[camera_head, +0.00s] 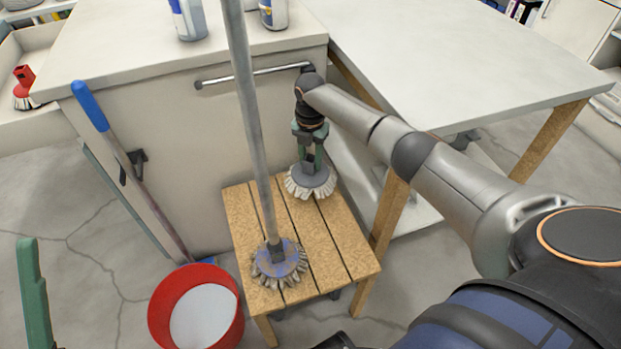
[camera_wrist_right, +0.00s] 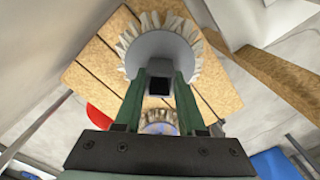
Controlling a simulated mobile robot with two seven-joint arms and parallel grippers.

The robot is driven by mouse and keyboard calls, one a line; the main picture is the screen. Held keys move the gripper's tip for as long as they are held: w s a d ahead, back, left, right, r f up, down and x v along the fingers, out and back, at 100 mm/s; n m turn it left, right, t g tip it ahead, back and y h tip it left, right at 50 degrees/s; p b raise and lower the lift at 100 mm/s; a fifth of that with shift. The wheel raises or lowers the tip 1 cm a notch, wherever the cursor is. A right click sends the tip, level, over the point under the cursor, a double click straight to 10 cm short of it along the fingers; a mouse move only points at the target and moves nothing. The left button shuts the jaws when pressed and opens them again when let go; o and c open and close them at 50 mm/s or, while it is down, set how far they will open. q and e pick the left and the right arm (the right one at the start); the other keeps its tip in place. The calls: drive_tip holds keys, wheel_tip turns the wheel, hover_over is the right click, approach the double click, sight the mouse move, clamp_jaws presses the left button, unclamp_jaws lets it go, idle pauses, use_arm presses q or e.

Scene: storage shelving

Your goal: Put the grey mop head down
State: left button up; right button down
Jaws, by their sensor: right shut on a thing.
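The grey mop head (camera_head: 311,181), a grey disc with a fringe of pale bristles, is at the back of the slatted wooden stool (camera_head: 336,252). My right gripper (camera_head: 309,160) is shut on its upright socket from above. In the right wrist view the two green fingers (camera_wrist_right: 158,95) clasp the dark square socket of the mop head (camera_wrist_right: 160,50). The bristles are at the stool top; I cannot tell if they bear on it. A green finger of my left gripper (camera_head: 35,295) shows at the left edge; its other finger is not clearly visible.
A mop with a blue-grey head (camera_head: 279,264) and long grey pole stands on the stool's front. A red bucket (camera_head: 196,307) is at the stool's left. A white cabinet (camera_head: 185,130) with a bar handle is behind, and a white table (camera_head: 460,60) is at right. A blue-handled tool (camera_head: 92,107) leans on the cabinet.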

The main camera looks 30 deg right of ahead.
sight(311, 174)
use_arm(q)
drive_tip(key=shift+f+b, duration=0.55)
drive_tip(key=shift+f, duration=0.35)
use_arm(e)
drive_tip(key=shift+f, duration=0.8)
use_arm(q)
drive_tip(key=shift+n, duration=0.6)
drive_tip(key=f+b, duration=0.2)
drive_tip(key=f, duration=0.1)
drive_tip(key=f+b, duration=0.1)
drive_tip(key=b, duration=0.1)
drive_tip(key=shift+w+d+f, duration=0.15)
drive_tip(key=shift+d+f, duration=0.05)
drive_tip(key=shift+d, duration=0.05)
use_arm(e)
wheel_tip(311, 174, down, 4)
drive_tip(key=shift+f, duration=0.1)
drive_tip(key=shift+f, duration=0.2)
drive_tip(key=c, duration=0.5)
unclamp_jaws()
